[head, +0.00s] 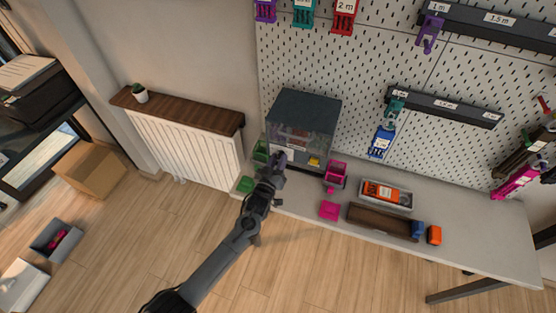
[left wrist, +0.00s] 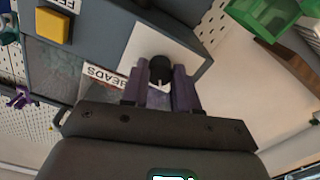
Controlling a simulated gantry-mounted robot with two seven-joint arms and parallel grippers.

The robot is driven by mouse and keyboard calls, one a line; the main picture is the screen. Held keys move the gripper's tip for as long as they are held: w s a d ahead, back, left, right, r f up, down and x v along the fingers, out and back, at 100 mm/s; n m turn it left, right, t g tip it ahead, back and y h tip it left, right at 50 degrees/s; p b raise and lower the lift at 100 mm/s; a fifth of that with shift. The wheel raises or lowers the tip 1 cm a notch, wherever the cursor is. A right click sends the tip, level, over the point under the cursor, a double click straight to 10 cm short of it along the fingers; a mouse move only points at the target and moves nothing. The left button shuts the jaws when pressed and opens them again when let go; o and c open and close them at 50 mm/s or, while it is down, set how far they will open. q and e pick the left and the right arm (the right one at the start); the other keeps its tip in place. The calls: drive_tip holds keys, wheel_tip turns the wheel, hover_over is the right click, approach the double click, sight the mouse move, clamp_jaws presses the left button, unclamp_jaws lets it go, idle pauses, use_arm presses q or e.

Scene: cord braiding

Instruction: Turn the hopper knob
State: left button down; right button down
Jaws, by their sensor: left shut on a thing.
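The hopper (head: 302,121) is a dark grey box with a clear front, standing on the bench against the pegboard. In the left wrist view its grey front (left wrist: 105,40) carries a white plate (left wrist: 190,50) with a round black knob (left wrist: 160,68) bearing a pale mark. My left gripper (left wrist: 160,84) has its purple fingers shut on the knob, one on each side. In the head view my left gripper (head: 278,160) is at the hopper's lower front and hides the knob. A "BEADS" label (left wrist: 104,76) is beside the plate. My right gripper is not in view.
A yellow button (left wrist: 53,26) is on the hopper front. Green bins (head: 246,184) stand left of the hopper, and a magenta holder (head: 336,174) stands right of it. A grey tray (head: 408,207) and a brown tray (head: 378,223) lie farther right. A radiator (head: 185,148) is at left.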

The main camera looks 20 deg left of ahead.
use_arm(q)
drive_tip(key=m, duration=0.4)
drive_tip(key=shift+m, duration=0.3)
drive_tip(key=m+p, duration=0.1)
drive_tip(key=m, duration=0.3)
drive_tip(key=shift+m, duration=0.3)
drive_tip(key=m, duration=0.4)
drive_tip(key=shift+m+p, duration=0.3)
drive_tip(key=shift+a+m, duration=0.1)
drive_tip(key=shift+m, duration=1.9)
drive_tip(key=c, duration=0.8)
unclamp_jaws()
drive_tip(key=shift+c, duration=0.2)
drive_tip(key=shift+p, duration=0.3)
